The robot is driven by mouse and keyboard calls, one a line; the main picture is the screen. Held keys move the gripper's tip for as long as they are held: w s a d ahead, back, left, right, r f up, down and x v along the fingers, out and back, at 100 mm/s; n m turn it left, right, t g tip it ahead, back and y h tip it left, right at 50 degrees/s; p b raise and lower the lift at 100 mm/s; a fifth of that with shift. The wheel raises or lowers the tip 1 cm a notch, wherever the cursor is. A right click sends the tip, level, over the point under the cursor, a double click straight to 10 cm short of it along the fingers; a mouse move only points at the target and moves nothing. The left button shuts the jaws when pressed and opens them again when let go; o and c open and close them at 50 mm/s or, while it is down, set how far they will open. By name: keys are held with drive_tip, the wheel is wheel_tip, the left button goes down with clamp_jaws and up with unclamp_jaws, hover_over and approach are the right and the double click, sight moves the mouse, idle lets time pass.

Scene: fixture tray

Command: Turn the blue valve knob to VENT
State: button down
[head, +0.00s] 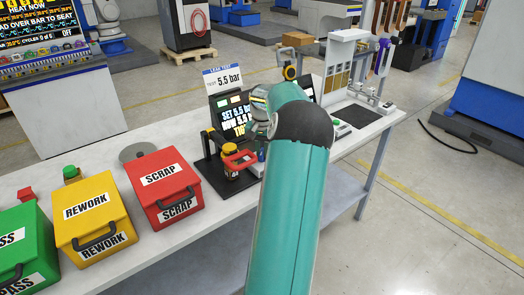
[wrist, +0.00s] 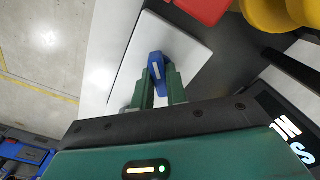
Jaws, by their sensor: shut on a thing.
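The blue valve knob (wrist: 157,72) shows in the wrist view as an elongated blue handle with a pale stripe, above a light square plate (wrist: 187,47). My gripper (wrist: 160,82) has its two green fingers on either side of the knob and is shut on it. In the head view a small blue part of the knob (head: 261,156) shows beside my arm, which hides most of that spot. The VENT mark cannot be made out in either view. A leak test station with a dark screen (head: 236,120) and a "5.5 bar" sign (head: 222,78) stands behind the arm.
A red clamp handle (head: 238,161) and a yellow-topped part (head: 230,152) sit just left of my gripper. Red SCRAP (head: 165,185), yellow REWORK (head: 92,215) and green (head: 22,245) boxes stand along the white bench to the left.

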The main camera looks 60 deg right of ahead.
drive_tip(key=n, duration=0.4)
drive_tip(key=shift+n, duration=0.3)
drive_tip(key=n, duration=0.5)
drive_tip(key=shift+r, duration=0.1)
idle(0.4)
drive_tip(key=c, duration=1.4)
unclamp_jaws()
wheel_tip(320, 180, up, 14)
